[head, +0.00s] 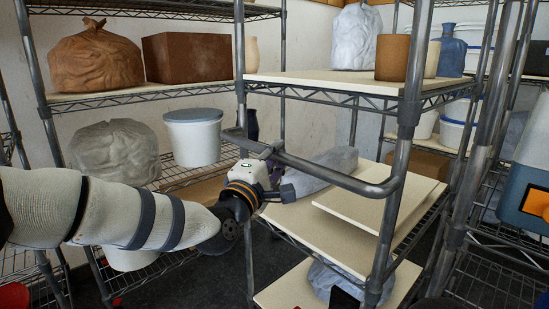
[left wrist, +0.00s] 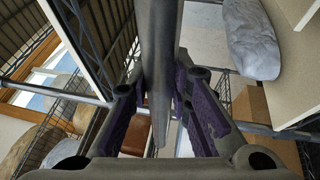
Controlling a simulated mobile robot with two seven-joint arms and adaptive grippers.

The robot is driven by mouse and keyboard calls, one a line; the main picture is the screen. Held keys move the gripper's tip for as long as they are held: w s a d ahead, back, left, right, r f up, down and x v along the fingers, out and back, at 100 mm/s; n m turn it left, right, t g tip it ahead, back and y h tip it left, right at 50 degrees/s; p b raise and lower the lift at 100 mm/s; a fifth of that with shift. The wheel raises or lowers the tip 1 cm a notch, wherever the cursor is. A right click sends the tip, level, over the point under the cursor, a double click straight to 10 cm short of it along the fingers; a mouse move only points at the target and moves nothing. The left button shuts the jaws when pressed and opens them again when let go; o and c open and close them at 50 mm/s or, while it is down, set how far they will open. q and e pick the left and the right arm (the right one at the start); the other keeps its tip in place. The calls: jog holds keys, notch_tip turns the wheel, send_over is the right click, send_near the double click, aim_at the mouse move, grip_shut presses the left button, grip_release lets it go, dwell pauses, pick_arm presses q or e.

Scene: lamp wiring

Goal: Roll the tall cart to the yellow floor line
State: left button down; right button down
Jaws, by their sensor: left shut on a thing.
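The tall cart is a grey metal frame with pale shelf boards; its near post (head: 405,130) stands right of centre in the head view. A bent handle bar (head: 345,181) sticks out from it toward me. My left gripper (head: 265,152) is shut on the bar's left part. In the left wrist view the purple-padded fingers (left wrist: 160,105) stand on both sides of the grey bar (left wrist: 159,60). The fingertips are partly hidden in the head view. My right gripper and the yellow floor line do not show.
The cart carries a white bag (head: 356,36), a brown cylinder (head: 392,57) and a grey bag (head: 325,168). A wire rack at left holds a brown bag (head: 95,57) and a brown box (head: 187,57). More racks stand close at right. Little dark floor (head: 215,285) shows.

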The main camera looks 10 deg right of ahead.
pick_arm(q)
jog(key=shift+r, duration=0.15)
jog(key=c, duration=1.4)
grip_release()
jog(key=shift+c, duration=0.2)
jog(key=shift+s+a, duration=0.1)
jog(key=v, duration=1.1)
jog(key=shift+s+a+f, duration=0.2)
jog(key=shift+s, duration=0.1)
